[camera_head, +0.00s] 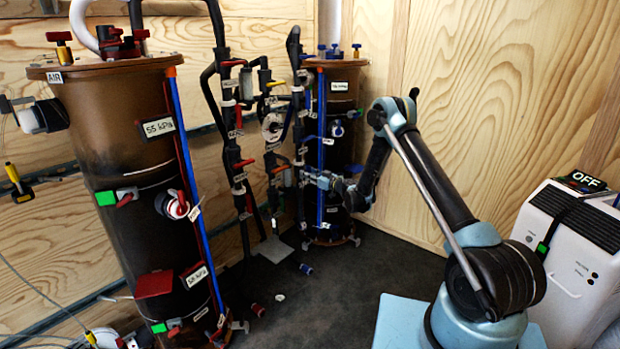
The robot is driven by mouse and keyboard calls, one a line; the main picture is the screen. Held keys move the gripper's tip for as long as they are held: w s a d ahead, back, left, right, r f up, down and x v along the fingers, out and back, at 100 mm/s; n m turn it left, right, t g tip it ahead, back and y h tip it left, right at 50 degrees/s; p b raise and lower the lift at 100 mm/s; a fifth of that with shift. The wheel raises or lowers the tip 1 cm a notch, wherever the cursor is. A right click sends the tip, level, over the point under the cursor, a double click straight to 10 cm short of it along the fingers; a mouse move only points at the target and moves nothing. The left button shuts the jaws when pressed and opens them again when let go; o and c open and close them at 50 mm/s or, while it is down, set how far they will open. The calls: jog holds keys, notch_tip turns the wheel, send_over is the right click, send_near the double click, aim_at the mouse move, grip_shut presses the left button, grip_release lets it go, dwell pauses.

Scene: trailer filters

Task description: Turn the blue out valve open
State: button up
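The back filter column (342,100) is a dark cylinder with blue handles on and around it. A blue-handled fitting (337,129) shows on its upper front. Which blue valve is the out valve I cannot tell, as the labels are too small to read. My gripper (312,178) reaches left across the front of this column, at mid height, beside the black pipes. Its fingers are small and blend with the pipes and fittings, so I cannot tell whether they are open or touch a valve handle. My arm hides part of the column's right side.
A large brown filter column (100,150) with red and green handles stands at the left. Black pipes with red and orange valves (240,163) run between the columns. A white machine (575,255) marked OFF stands at the right. Dark floor (330,295) is mostly clear.

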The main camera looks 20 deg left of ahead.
jog(key=shift+w+d, duration=0.1)
jog(key=shift+d, duration=0.3)
jog(key=v, duration=1.1)
jog(key=shift+s, duration=0.2)
jog(key=s+d+r+m+g+h, duration=0.1)
jog(key=s+d+r+h, duration=0.15)
jog(key=d+r, duration=0.6)
jog(key=s+d+r+m+g+h, duration=0.15)
jog(key=s+d+r, duration=0.3)
jog(key=r, duration=0.65)
jog(key=s+d+r+m+h, duration=0.2)
jog(key=s+d+r+h, duration=0.1)
jog(key=s+d, duration=0.4)
jog(key=s+d+f+m+h, duration=0.2)
jog(key=s+d+m+h, duration=0.1)
jog(key=s+d, duration=0.7)
jog(key=s+d+f+m+g+h, duration=0.1)
jog(key=s+d+f+m+h, duration=0.1)
jog(key=s+d, duration=0.8)
jog(key=s+d+f+m+g+h, duration=0.1)
jog(key=s+d+f+m+h, duration=0.2)
jog(key=s+d, duration=0.7)
jog(key=s+m+h, duration=0.1)
jog(key=s, duration=0.5)
jog(key=shift+s+d+h, duration=0.2)
jog(key=shift+s+h, duration=0.05)
jog(key=shift+h, duration=0.05)
